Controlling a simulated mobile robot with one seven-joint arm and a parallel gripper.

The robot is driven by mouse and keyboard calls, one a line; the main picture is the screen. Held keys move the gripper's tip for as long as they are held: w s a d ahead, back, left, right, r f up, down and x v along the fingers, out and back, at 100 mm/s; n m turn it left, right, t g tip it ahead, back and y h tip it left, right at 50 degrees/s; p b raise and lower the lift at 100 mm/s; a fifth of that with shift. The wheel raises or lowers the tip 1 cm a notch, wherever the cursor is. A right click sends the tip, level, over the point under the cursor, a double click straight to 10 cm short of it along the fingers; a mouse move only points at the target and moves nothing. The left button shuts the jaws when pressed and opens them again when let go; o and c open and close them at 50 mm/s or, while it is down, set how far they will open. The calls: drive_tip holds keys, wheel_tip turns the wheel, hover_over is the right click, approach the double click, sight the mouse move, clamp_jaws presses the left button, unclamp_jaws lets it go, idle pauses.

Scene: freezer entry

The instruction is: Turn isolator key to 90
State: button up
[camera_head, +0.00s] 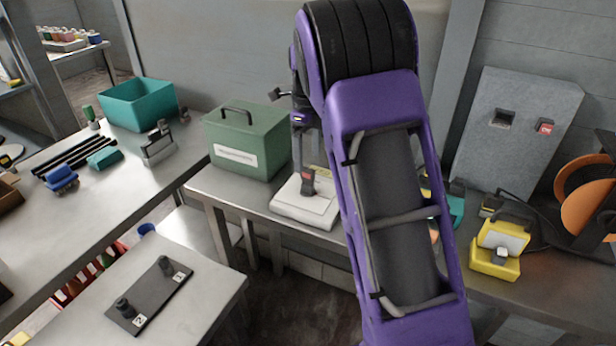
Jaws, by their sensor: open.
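A pale, low isolator box (300,214) sits on the metal bench in the middle of the view. A small dark and red upright key (308,182) stands on its top; its exact angle is too small to read. My gripper (308,160) points down just above the key and is open. It is partly hidden by my purple arm, and I cannot tell whether its fingers touch the key. My arm also covers the right side of the box.
A green lidded box (245,140) stands close to the left of the isolator box. A teal bin (138,103) is further left. A yellow device (497,250) and a grey panel (515,150) with a red switch are at the right.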

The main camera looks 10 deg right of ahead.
drive_tip(key=shift+r, duration=1.05)
